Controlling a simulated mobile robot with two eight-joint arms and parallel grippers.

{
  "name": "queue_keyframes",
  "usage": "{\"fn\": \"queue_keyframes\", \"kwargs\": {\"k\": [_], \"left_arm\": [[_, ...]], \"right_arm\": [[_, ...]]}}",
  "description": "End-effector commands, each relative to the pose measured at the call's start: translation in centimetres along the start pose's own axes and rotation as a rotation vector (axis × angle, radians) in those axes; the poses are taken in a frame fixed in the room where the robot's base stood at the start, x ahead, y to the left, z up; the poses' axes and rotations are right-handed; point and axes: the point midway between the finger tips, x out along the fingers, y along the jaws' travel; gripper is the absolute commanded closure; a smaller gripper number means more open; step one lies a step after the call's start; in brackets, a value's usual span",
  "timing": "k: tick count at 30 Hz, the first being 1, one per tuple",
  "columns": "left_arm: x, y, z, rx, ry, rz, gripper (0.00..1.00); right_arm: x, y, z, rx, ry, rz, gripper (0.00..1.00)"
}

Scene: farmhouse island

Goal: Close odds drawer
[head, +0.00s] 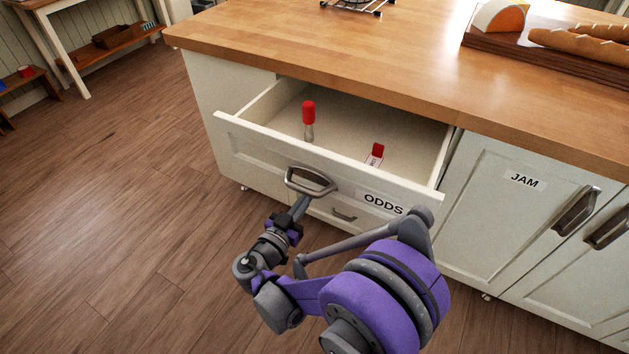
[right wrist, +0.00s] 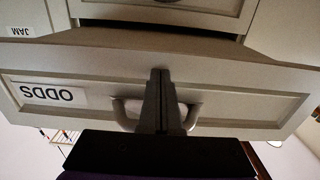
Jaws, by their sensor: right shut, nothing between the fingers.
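The odds drawer (head: 240,140) is pulled out of the island, with its white front labelled ODDS (head: 381,202). It holds a red-topped tool (head: 308,120) and a small red-and-white item (head: 375,154). Its metal handle (head: 311,181) is on the front. My right gripper (head: 303,200) is shut and empty, its tips at the handle; whether they touch it I cannot tell. In the right wrist view, the picture is upside down and the shut fingers (right wrist: 160,75) cross in front of the handle (right wrist: 190,117) and drawer front (right wrist: 240,100). My left gripper is not in view.
The wooden countertop (head: 330,60) overhangs the drawer. Right of it is a cupboard door labelled JAM (head: 524,181) with a protruding handle (head: 576,211). A lower drawer handle (head: 344,215) shows beneath. The wood floor (head: 110,190) at left is clear.

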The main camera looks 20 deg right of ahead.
Motion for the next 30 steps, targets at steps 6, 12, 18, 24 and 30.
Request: {"fn": "queue_keyframes", "kwargs": {"k": [6,12,18,24,30], "left_arm": [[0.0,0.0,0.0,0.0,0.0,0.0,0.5],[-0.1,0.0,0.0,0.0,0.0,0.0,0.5],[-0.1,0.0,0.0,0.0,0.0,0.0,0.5],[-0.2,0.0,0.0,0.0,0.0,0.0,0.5],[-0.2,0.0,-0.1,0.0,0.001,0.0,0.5]], "right_arm": [[0.0,0.0,0.0,0.0,0.0,0.001,1.0],[1.6,0.1,0.0,-0.001,0.001,0.004,1.0],[3.8,0.1,0.0,-0.001,0.001,0.003,1.0],[6.1,0.1,0.0,0.0,0.001,0.004,1.0],[8.2,0.1,0.0,0.0,0.0,0.003,1.0]]}}
